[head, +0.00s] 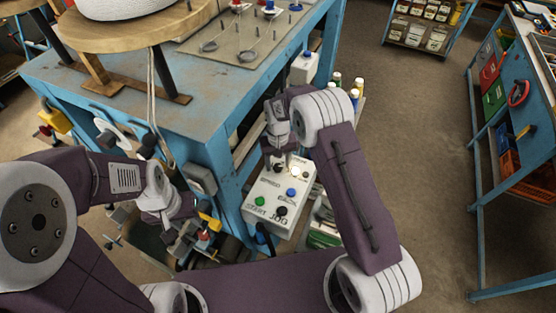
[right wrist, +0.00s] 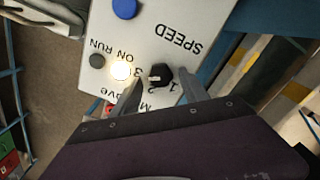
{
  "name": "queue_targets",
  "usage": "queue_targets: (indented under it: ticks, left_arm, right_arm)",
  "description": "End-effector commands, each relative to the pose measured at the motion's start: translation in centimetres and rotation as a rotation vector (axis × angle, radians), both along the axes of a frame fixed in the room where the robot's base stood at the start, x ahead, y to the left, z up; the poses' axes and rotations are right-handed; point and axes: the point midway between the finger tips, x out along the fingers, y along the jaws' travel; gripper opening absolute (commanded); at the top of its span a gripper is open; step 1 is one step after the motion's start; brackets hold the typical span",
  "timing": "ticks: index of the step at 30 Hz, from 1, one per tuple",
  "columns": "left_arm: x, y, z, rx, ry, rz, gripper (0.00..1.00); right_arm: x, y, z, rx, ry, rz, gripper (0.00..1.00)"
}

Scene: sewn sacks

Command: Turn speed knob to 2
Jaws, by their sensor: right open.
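The white control box (head: 268,207) hangs by the bench's front corner, with printed labels and coloured buttons. In the right wrist view its face (right wrist: 215,15) appears upside down. The black speed knob (right wrist: 162,74) sits beside the numbers 1, 2 and 3. Its white mark points left in that view, close to the 3. My right gripper (right wrist: 160,92) is open, with one finger on each side of the knob; contact is unclear. In the head view my right gripper (head: 279,160) covers the knob area. My left gripper (head: 170,213) is low at the left; its fingers are unclear.
A lit lamp (right wrist: 122,70) and a blue button (right wrist: 125,8) are close to the knob. The blue bench (head: 130,90) stands behind the box. Clutter lies around my left gripper. Open floor (head: 425,150) is at the right.

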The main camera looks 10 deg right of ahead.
Motion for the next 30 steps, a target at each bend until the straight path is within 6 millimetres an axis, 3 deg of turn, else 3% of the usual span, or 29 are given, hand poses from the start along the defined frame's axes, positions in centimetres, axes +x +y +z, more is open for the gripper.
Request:
queue_targets:
  ticks: [5,11,12,30]
  left_arm:
    - [-0.05,0.0,-0.03,0.0,0.001,0.0,0.36]
    - [-0.04,0.0,-0.03,0.0,0.001,0.0,0.36]
    - [-0.04,0.0,-0.03,0.0,0.0,0.0,0.36]
    - [-0.04,0.0,-0.48,0.0,0.0,0.0,0.36]
  right_arm:
    - [0.0,0.02,-0.05,0.0,0.0,0.0,0.52]
    - [0.01,0.03,-0.03,0.0,0.0,0.0,0.02]
    - [0.02,0.04,-0.03,0.001,-0.001,0.0,0.0]
    - [0.2,0.04,-0.11,0.002,-0.007,0.091,0.0]
